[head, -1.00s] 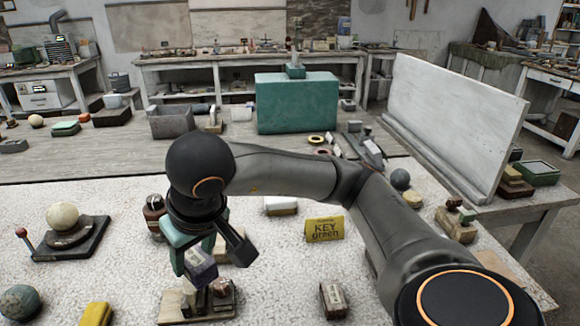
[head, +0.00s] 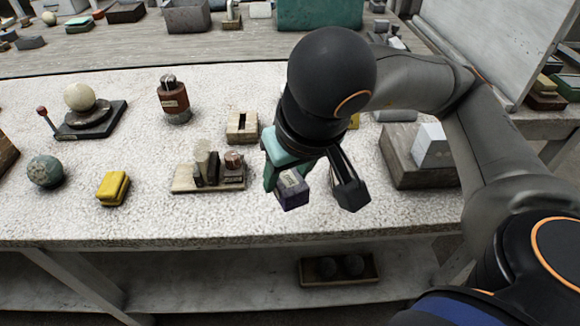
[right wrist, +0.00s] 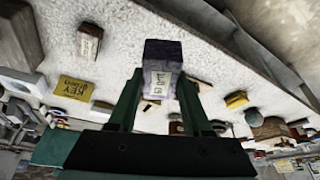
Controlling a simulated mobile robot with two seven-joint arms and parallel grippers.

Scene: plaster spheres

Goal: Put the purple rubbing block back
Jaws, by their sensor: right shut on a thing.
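The purple rubbing block (head: 292,190), dark with a pale label, is held between the teal fingers of my right gripper (head: 288,175). It hangs above the pale speckled tabletop, near the front edge. In the right wrist view the block (right wrist: 162,68) sits between both fingertips (right wrist: 160,85), its label facing the camera. A wooden stand (head: 182,184) with several small upright pieces is on the table to the left of the gripper. A light wooden block with a dark slot (head: 242,127) lies behind the stand. My left gripper is not in view.
A grey box (head: 428,176) with a white block stands right of the gripper. The front tabletop strip is clear.

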